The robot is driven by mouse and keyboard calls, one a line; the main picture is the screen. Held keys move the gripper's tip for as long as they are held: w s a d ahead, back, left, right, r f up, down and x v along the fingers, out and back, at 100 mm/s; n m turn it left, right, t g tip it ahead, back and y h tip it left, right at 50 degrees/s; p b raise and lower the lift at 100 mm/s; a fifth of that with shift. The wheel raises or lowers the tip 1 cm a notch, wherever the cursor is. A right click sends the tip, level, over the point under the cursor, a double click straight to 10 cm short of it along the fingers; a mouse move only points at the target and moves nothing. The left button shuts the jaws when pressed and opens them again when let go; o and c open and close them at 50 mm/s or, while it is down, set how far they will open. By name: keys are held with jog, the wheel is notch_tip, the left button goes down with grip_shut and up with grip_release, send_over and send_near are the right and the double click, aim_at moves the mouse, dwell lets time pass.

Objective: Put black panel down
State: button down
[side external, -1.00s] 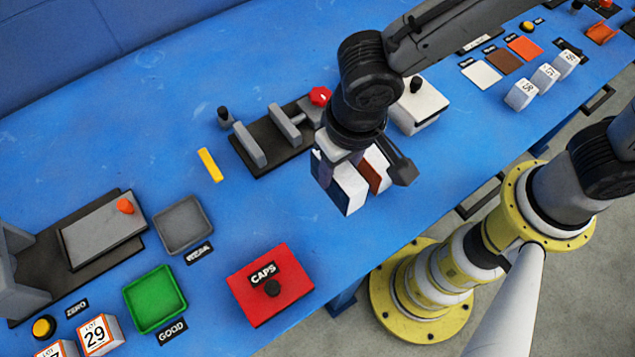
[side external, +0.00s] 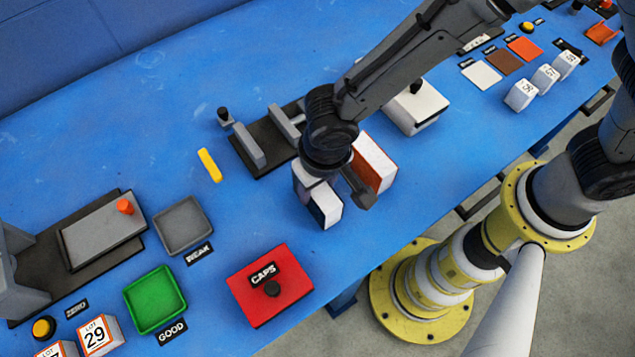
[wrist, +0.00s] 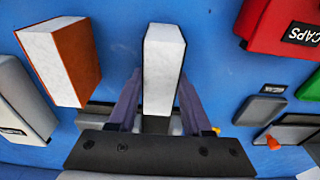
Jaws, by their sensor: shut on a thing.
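The black panel (side external: 327,208) is a block with a white core and thin dark faces. My gripper (side external: 318,190) is shut on it and holds it upright over the blue bench, left of the orange-brown panel. In the wrist view the black panel (wrist: 161,70) stands between the two fingers (wrist: 158,100), its white edge toward the camera and a dark strip along its right side. I cannot tell whether its bottom touches the bench. The wrist and fingers hide part of it in the side view.
The orange-brown panel (side external: 374,163) stands close by on the right; it also shows in the wrist view (wrist: 72,62). A dark clamp fixture (side external: 262,143) is behind my gripper. A red CAPS box (side external: 262,300), grey tray (side external: 183,225) and green tray (side external: 155,299) are left. Bare bench lies between.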

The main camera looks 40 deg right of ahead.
aim_at(322, 193)
jog(key=shift+c, duration=1.7)
grip_release()
jog(key=shift+f, duration=0.15)
notch_tip(322, 193, up, 12)
jog(key=s, duration=0.1)
jog(key=w+d+r, duration=0.2)
jog(key=d+r, duration=0.4)
jog(key=d, duration=0.4)
jog(key=s+d+r+t, duration=0.2)
jog(key=s+d, duration=0.3)
jog(key=d, duration=0.6)
jog(key=s+d+r+t, duration=0.2)
jog(key=s+d, duration=0.3)
jog(key=d, duration=0.6)
jog(key=shift+s, duration=0.3)
